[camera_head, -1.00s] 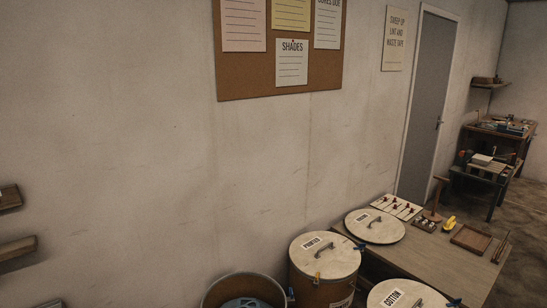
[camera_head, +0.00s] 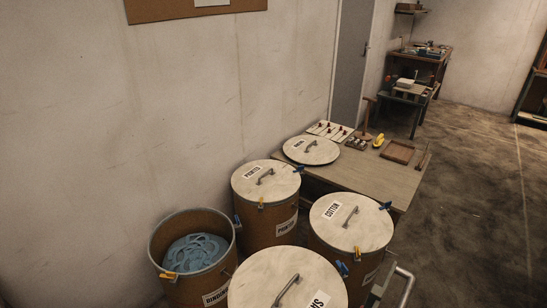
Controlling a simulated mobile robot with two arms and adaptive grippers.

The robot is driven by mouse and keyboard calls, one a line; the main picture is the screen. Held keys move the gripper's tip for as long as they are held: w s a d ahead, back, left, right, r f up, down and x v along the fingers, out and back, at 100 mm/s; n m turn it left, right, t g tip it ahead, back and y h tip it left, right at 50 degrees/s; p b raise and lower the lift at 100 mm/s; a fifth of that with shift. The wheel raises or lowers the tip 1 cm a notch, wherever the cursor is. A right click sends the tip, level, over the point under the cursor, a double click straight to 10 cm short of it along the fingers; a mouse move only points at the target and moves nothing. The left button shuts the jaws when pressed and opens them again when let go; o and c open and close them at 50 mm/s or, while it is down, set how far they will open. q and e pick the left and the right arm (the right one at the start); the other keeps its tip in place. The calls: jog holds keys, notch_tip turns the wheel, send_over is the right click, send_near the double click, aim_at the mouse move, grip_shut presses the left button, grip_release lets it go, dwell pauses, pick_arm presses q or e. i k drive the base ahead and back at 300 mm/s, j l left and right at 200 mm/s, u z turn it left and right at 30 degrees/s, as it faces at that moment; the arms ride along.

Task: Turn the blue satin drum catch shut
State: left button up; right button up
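No label in view legibly reads satin, so I cannot tell which drum is the satin one. A blue catch (camera_head: 385,205) is at the right rim of the drum with the COTTON lid (camera_head: 350,222). Another blue catch (camera_head: 342,268) is by the front drum, whose lid (camera_head: 285,282) shows only letters ending in NS. An open drum (camera_head: 155,250) holds blue coiled material (camera_head: 195,252) and has a yellow catch (camera_head: 168,275) at its front rim. A drum with a light lid (camera_head: 266,182) stands behind. Whether the catches are turned shut is too small to tell. Neither gripper is in view.
A wooden table (camera_head: 375,178) behind the drums bears a loose round lid (camera_head: 311,151), a tray (camera_head: 397,152) and a yellow item (camera_head: 378,140). A metal rail (camera_head: 405,285) is at the lower right. The floor (camera_head: 460,210) to the right is clear.

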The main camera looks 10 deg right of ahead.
aim_at(343, 268)
jog(key=z, duration=1.05)
jog(key=j+u, duration=0.1)
